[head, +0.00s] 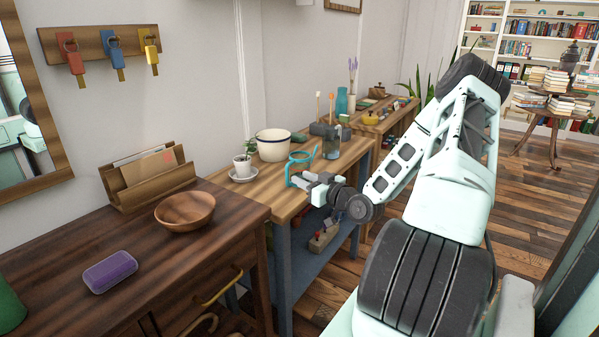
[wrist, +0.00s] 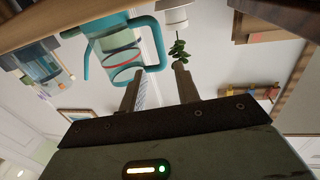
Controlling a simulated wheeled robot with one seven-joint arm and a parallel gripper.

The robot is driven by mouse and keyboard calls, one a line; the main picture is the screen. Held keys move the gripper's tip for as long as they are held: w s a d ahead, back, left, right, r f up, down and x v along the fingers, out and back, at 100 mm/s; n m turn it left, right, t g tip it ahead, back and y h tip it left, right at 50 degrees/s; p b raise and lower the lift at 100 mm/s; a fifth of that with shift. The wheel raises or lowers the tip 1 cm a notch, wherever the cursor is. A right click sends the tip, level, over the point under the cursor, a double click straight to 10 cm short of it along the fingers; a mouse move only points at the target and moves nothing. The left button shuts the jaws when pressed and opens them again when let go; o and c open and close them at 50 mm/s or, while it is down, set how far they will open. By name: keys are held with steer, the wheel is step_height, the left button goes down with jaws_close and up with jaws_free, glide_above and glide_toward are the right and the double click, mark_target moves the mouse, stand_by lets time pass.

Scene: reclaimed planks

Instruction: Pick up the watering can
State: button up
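The watering can (wrist: 112,48) has a clear body with teal trim and a teal loop handle. It shows inverted in the wrist view. In the head view the can (head: 291,166) stands near the front edge of the wooden workbench (head: 262,188), partly hidden by my gripper. My gripper (wrist: 160,70) is open and empty, its two fingers spread. In the wrist view the outer bar of the handle lies in line with the gap between the fingertips; I cannot tell whether it is between them. In the head view my gripper (head: 298,179) is right by the can.
A potted plant (head: 243,164) on a saucer and a white pot (head: 272,145) stand behind the can. A glass jar (head: 331,148) stands to its right. A dark wooden cabinet (head: 150,262) with a bowl (head: 185,212) is at left.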

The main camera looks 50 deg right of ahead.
mark_target(288, 171)
steer(key=w, duration=0.7)
steer(key=shift+w+d+r, duration=0.15)
steer(key=shift+w+d, duration=0.05)
steer(key=shift+d, duration=0.05)
jaws_close()
